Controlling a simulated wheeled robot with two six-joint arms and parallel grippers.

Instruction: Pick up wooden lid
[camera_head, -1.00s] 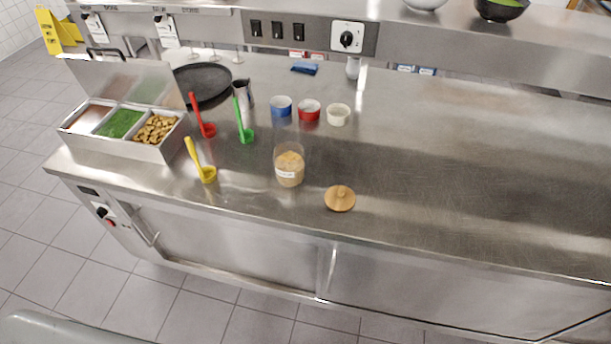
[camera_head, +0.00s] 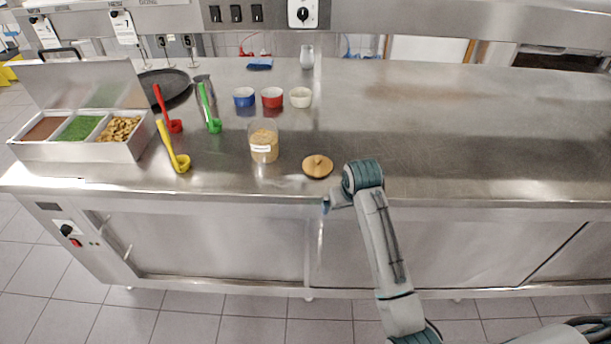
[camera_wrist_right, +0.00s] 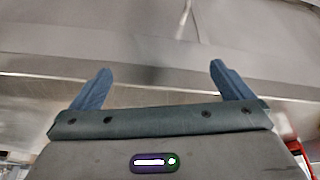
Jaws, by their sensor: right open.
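The wooden lid (camera_head: 317,166) is a small round disc with a knob. It lies flat on the steel counter near its front edge, just right of a clear jar (camera_head: 264,146) with tan contents and a white label. My right arm reaches up from the bottom right in the head view, and my right gripper (camera_head: 327,204) is in front of the counter edge, below the lid and apart from it. In the right wrist view the gripper's two blue fingers (camera_wrist_right: 158,84) are spread wide with nothing between them. The lid does not show there. My left gripper is not in view.
A steel food container (camera_head: 75,150) is at left. The counter's right side is clear.

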